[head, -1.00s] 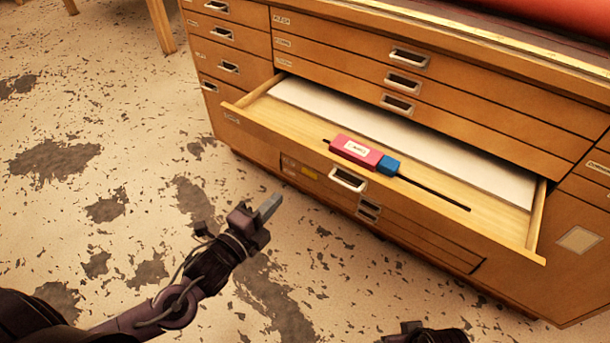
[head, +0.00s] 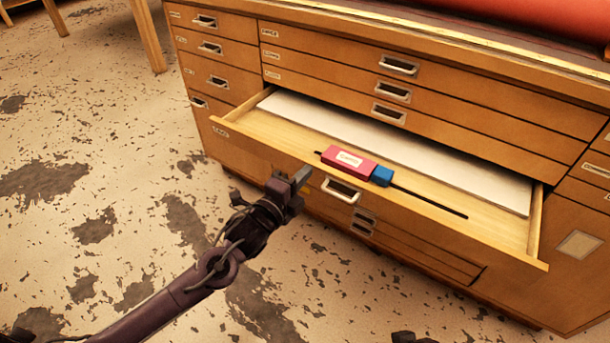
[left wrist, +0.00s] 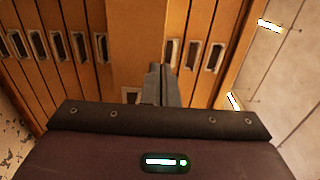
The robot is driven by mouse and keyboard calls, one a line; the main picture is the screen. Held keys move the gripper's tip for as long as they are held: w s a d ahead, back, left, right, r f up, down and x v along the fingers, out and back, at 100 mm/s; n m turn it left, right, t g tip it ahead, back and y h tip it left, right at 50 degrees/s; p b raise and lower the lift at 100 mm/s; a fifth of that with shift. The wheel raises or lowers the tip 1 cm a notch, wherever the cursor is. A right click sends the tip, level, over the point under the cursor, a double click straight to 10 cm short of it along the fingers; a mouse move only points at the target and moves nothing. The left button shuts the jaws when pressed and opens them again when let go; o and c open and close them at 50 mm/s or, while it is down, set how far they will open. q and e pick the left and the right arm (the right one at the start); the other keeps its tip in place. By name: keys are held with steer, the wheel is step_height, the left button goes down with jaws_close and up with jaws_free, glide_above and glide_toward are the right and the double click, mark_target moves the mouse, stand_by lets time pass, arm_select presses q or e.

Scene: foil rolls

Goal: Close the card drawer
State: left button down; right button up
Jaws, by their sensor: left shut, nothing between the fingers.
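The card drawer (head: 440,238) is pulled open from the wooden cabinet in the head view. White sheets (head: 400,150) lie inside it, with a red and blue box (head: 350,163) and a thin black rod (head: 430,201) near its front. A metal-framed handle (head: 341,190) is on its front. My left gripper (head: 301,178) is shut and empty, just left of that handle in the picture; I cannot tell whether it touches the drawer front. The left wrist view shows its shut fingers (left wrist: 160,85) pointing at the cabinet. My right gripper is not clearly visible.
Shut drawers with metal handles (head: 398,65) are above the open one, and more are to the left and below. A red roll (head: 540,18) lies on the cabinet top. A wooden leg (head: 148,35) stands at the upper left. The stained floor (head: 90,150) at left is clear.

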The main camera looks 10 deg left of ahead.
arm_select(q)
steer(key=shift+w+d, duration=0.2)
steer(key=shift+w, duration=0.2)
arm_select(e)
steer(key=shift+a, duration=0.2)
steer(key=shift+s+f, duration=0.1)
steer(key=shift+s, duration=0.15)
arm_select(q)
steer(key=shift+w, duration=0.1)
